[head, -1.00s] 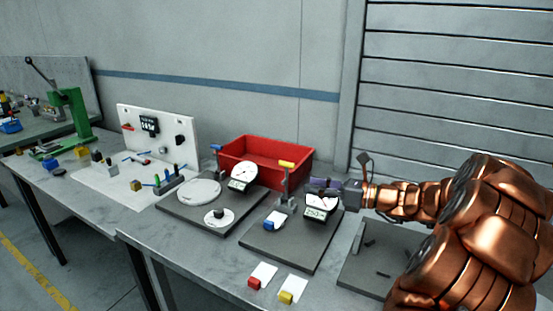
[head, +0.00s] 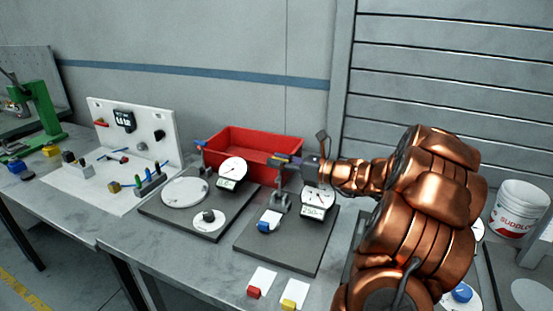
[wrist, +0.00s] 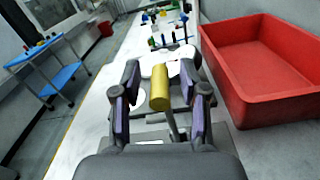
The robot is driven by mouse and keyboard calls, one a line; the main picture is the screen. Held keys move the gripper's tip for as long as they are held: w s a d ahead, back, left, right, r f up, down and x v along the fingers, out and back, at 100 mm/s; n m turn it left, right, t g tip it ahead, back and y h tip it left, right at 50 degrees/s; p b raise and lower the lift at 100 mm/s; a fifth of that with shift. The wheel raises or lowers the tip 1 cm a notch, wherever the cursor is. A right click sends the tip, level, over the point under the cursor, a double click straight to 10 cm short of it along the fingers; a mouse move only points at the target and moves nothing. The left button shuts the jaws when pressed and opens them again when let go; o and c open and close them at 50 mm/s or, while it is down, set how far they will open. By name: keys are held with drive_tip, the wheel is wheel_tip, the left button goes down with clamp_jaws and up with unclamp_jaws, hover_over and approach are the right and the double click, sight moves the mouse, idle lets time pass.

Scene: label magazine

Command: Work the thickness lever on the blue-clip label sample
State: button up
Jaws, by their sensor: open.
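The blue-clip label sample is a white label with a blue clip (head: 264,226), lying at the foot of the thickness gauge (head: 279,203) on a dark plate. The gauge's lever has a yellow cylindrical handle (wrist: 160,88) on a grey rod, seen in the wrist view. My gripper (wrist: 158,103) is open, with its purple-padded fingers on either side of the handle and gaps visible. In the head view my gripper (head: 284,160) is at the top of the gauge post and mostly hides the handle. The gauge dial (head: 318,197) has a small display below it.
Labels with a red clip (head: 253,292) and a yellow clip (head: 288,303) lie at the bench's front. A red bin (head: 250,147) stands close behind my gripper. A second gauge plate (head: 220,232) is to the left, with a white board (head: 130,132) beyond.

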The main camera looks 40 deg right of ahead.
drive_tip(key=shift+w+a, duration=0.2)
drive_tip(key=shift+w, duration=0.1)
drive_tip(key=shift+c, duration=0.3)
clamp_jaws()
